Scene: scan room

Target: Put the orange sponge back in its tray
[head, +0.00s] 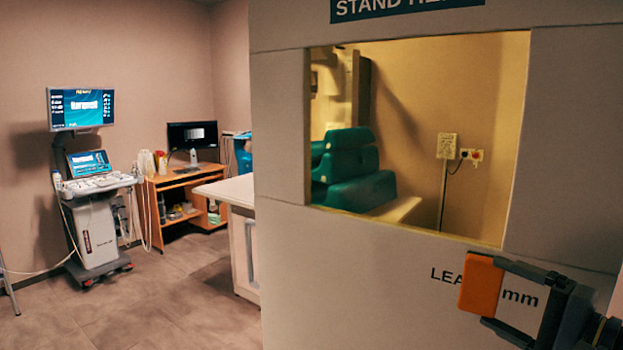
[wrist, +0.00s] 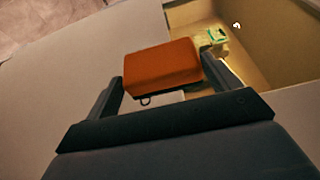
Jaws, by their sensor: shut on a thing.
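The orange sponge (head: 481,284) is a small block held up in front of a pale panel at the lower right of the head view. My gripper (head: 497,296) is shut on it, with dark fingers at its two sides. In the wrist view the sponge (wrist: 160,68) sits between the fingertips of my gripper (wrist: 161,82), clear of any surface that I can make out. I see no tray that I can identify as the sponge's in either view.
A pale panel (head: 350,270) with a window (head: 480,100) stands close in front. A white-topped counter (head: 232,190) is beyond its left edge. An ultrasound cart (head: 97,230) and a wooden desk (head: 170,182) stand at the back left. The floor (head: 150,300) at left is clear.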

